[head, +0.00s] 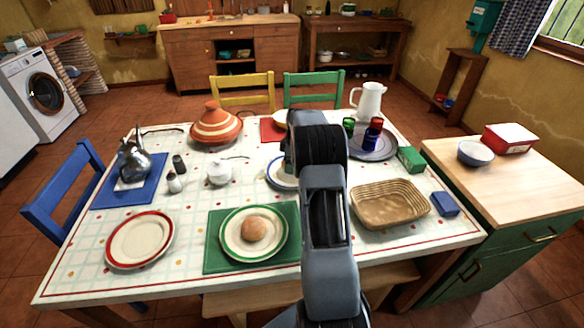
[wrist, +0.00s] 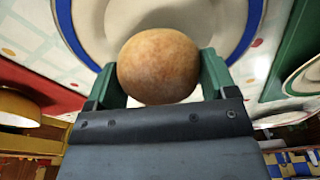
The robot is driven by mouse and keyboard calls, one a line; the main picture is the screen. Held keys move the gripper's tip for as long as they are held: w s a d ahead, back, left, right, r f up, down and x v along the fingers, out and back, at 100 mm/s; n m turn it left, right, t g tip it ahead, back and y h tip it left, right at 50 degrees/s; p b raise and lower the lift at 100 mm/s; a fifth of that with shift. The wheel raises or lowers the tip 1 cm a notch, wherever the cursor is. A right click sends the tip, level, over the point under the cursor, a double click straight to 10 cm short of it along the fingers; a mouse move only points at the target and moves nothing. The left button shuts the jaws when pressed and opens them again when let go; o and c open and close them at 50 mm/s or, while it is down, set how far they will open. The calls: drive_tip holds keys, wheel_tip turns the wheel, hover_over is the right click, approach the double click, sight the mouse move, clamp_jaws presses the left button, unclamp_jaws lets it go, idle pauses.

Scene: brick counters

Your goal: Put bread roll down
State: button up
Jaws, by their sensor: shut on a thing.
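My gripper (wrist: 158,75) is shut on a round brown bread roll (wrist: 158,58), with one green finger on each side of it. The held roll appears over a white plate with a blue rim (wrist: 248,28) in the wrist view; I cannot tell whether it touches the plate. In the head view my arm hides the gripper, the held roll and part of the blue-rimmed plate (head: 271,176). Another bread roll (head: 253,229) lies on a green-rimmed plate (head: 231,244) on a green mat (head: 214,262), left of my arm.
A wicker basket (head: 390,204) stands right of my arm. A grey tray (head: 384,153) with cups and a white jug (head: 369,101) are behind it. A tagine (head: 216,127), a white sugar bowl (head: 220,173) and a red-rimmed plate (head: 140,240) stand to the left.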

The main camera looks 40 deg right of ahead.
drive_tip(key=shift+f, duration=1.3)
drive_tip(key=shift+f, duration=0.1)
